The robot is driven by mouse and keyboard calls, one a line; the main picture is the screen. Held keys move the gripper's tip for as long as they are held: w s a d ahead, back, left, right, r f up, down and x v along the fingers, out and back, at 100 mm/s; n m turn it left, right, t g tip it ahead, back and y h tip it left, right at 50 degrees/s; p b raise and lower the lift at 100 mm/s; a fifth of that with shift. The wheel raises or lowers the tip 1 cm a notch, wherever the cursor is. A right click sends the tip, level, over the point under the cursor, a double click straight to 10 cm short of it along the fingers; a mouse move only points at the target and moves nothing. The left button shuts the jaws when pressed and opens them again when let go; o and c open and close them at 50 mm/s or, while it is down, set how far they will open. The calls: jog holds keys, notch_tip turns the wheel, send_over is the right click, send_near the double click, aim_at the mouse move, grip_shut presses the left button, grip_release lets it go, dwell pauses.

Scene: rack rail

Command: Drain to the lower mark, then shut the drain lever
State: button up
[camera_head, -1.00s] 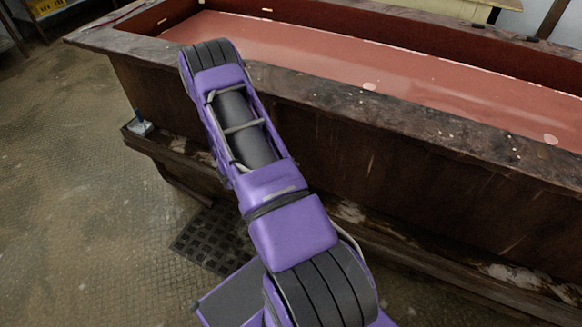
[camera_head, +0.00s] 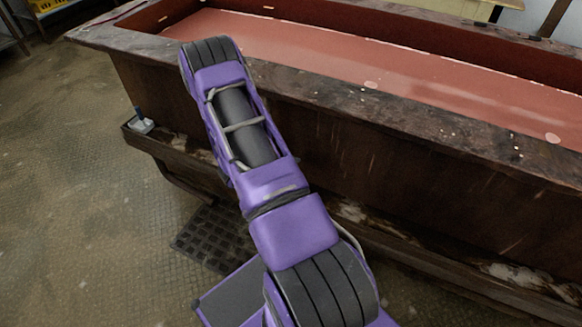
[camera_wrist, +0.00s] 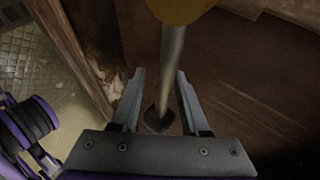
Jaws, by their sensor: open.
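A long brown tank (camera_head: 420,120) holds a flat red liquid (camera_head: 330,50), seen in the head view. A pale line runs along the liquid's far edge; I cannot make out a lower mark. My gripper (camera_wrist: 160,74) is open, with one finger on each side of the rod. I cannot tell whether either finger touches it. In the head view my arm hides the gripper and the lever.
A ledge (camera_head: 165,150) runs low along the tank's front. A small white thing with a blue upright part (camera_head: 141,121) stands at its left end. A dark grate (camera_head: 205,238) lies on the floor beside my arm. The floor to the left is clear.

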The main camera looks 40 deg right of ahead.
jog(key=p+v, duration=0.2)
jog(key=v, duration=1.5)
jog(key=shift+a, duration=0.15)
jog(key=shift+r, duration=0.15)
